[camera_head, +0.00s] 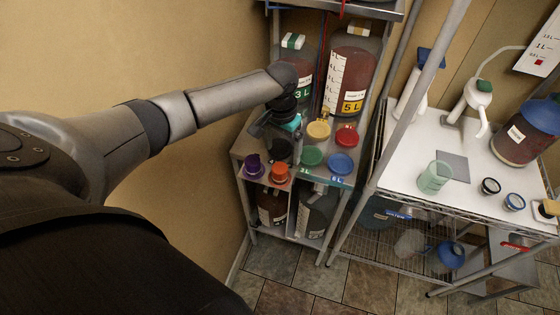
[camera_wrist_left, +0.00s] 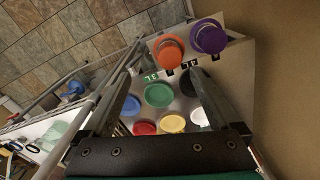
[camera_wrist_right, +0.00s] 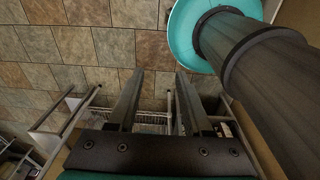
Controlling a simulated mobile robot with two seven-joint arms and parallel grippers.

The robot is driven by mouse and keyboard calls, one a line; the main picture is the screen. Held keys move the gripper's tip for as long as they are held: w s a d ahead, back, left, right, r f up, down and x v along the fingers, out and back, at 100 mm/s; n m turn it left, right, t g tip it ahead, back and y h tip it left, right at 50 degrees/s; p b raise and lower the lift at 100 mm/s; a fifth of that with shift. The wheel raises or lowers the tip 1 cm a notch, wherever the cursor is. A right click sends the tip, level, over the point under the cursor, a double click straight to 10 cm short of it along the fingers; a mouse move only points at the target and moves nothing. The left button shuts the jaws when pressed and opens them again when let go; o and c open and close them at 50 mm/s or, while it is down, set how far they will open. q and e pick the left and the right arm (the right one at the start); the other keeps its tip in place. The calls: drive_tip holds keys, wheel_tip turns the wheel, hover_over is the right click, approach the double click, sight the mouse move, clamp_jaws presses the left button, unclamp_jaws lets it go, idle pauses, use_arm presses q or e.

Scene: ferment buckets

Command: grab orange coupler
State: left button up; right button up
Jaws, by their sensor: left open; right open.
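The orange coupler (camera_head: 281,172) sits at the front left of the metal shelf, right of a purple coupler (camera_head: 253,167). In the left wrist view the orange coupler (camera_wrist_left: 168,50) lies beyond the fingertips, and the purple coupler (camera_wrist_left: 208,37) is beside it. My left gripper (camera_head: 275,136) is over the shelf, behind and above the orange coupler. It is open and empty; its fingers (camera_wrist_left: 160,78) are spread and apart from the coupler. My right gripper (camera_wrist_right: 159,75) shows only in its own wrist view, open and empty above the tiled floor.
Green (camera_head: 312,156), blue (camera_head: 342,163), red (camera_head: 346,135) and yellow (camera_head: 318,130) lids lie on the same shelf. Large bottles (camera_head: 349,70) stand behind. A white-topped cart (camera_head: 455,150) stands right, with a grey post between. A beige wall (camera_head: 130,50) is left.

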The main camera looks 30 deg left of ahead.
use_arm(q)
wheel_tip(320, 180, up, 2)
drive_tip(key=a, duration=0.2)
drive_tip(key=b, duration=0.5)
approach(279, 168)
drive_tip(key=shift+a+f+n, duration=0.25)
drive_tip(key=shift+f+n, duration=0.05)
drive_tip(key=shift+n, duration=0.1)
wheel_tip(279, 168, down, 6)
drive_tip(key=b, duration=0.6)
drive_tip(key=shift+r+b, duration=0.2)
drive_tip(key=shift+b, duration=0.1)
drive_tip(key=f+b, duration=0.1)
drive_tip(key=b, duration=0.1)
drive_tip(key=d+f+b, duration=0.1)
drive_tip(key=f+b, duration=0.1)
drive_tip(key=b, duration=0.1)
drive_tip(key=shift+w+f, duration=0.1)
drive_tip(key=shift+f, duration=0.15)
drive_tip(key=f+b, duration=0.1)
drive_tip(key=b, duration=0.2)
drive_tip(key=shift+a+f, duration=0.1)
drive_tip(key=shift+f, duration=0.25)
use_arm(e)
wheel_tip(279, 168, down, 19)
drive_tip(key=a, duration=0.1)
drive_tip(key=shift+w+f, duration=0.15)
drive_tip(key=shift+w, duration=0.1)
use_arm(q)
drive_tip(key=shift+r, duration=0.1)
